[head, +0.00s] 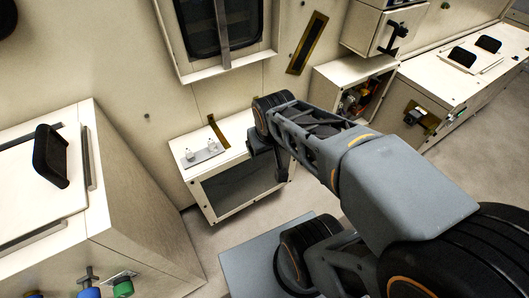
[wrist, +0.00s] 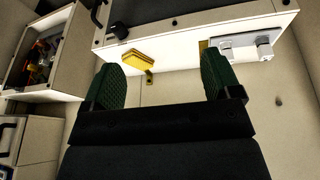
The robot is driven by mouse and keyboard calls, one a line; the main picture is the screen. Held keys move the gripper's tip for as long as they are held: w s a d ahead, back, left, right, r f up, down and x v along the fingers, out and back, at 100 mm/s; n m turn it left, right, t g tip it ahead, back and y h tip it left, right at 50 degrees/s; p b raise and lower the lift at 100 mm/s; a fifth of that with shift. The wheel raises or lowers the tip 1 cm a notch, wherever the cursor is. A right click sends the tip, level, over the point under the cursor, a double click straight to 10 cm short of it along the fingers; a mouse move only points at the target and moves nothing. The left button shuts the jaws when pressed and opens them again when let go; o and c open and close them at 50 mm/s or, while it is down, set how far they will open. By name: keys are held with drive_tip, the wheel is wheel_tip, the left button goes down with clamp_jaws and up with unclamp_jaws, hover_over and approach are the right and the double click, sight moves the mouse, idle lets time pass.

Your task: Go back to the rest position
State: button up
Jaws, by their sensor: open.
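My gripper (wrist: 162,82) is in the wrist view, with its two green-padded fingers set wide apart and nothing between them. A white-topped cabinet with a dark front lies beyond the fingertips. In the head view my arm reaches from the lower right to above this low cabinet (head: 238,178). The gripper cannot be made out clearly there, behind or among the dark arm links.
A yellow block (wrist: 146,58) lies on the cabinet's white top, apart from my fingers. A plate with small white fittings (head: 201,153) is on the same top. An open box with mixed items (head: 352,100) stands right. A large cabinet (head: 140,200) stands left.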

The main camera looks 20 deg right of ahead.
drive_tip(key=shift+s+a+r+g+y, duration=0.1)
drive_tip(key=shift+s+a+g+y, duration=0.35)
drive_tip(key=shift+s+a, duration=0.65)
drive_tip(key=shift+d, duration=0.1)
